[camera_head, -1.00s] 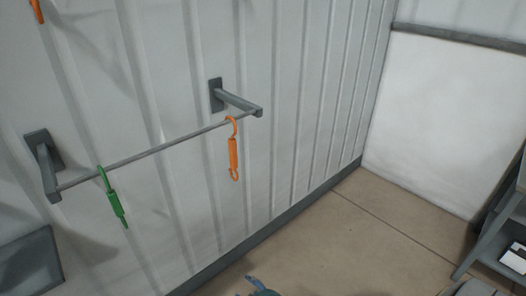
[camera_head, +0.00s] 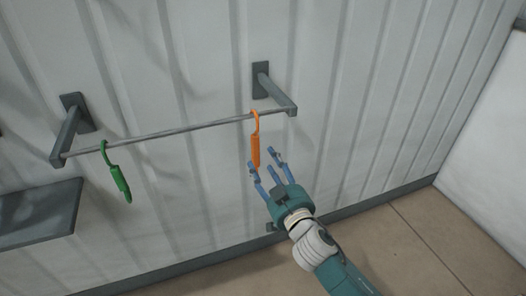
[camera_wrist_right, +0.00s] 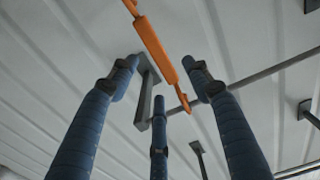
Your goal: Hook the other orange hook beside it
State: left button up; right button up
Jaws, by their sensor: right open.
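One orange hook (camera_head: 255,147) hangs from the grey rail (camera_head: 185,129) near its right end. Its upper curl goes over the rail and its body hangs down. In the right wrist view the orange hook (camera_wrist_right: 157,45) crosses the upper middle, by the fingertips. My right gripper (camera_head: 266,161) is open, with its blue fingers pointing up around the hook's lower end. I cannot tell whether they touch it. The hook's bottom tip is hard to make out there. My left gripper is not in view.
A green hook (camera_head: 119,178) hangs near the rail's left end. Two grey brackets hold the rail off the corrugated wall (camera_head: 200,60). A dark grey shelf (camera_head: 40,215) is at the lower left. The stretch of rail between the two hooks is free.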

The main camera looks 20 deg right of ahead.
aim_at(259, 150)
jog(key=w, duration=0.3)
jog(key=shift+w+r+p, duration=0.1)
jog(key=shift+w+p, duration=0.25)
jog(key=w, duration=0.3)
jog(key=shift+w+p, duration=0.3)
jog(key=shift+p, duration=0.05)
jog(key=shift+w+f, duration=0.2)
jog(key=shift+w, duration=0.4)
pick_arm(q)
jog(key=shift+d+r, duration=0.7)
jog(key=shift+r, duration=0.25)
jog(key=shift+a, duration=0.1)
pick_arm(e)
jog(key=shift+c, duration=1.1)
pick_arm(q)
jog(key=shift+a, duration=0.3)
pick_arm(e)
grip_shut()
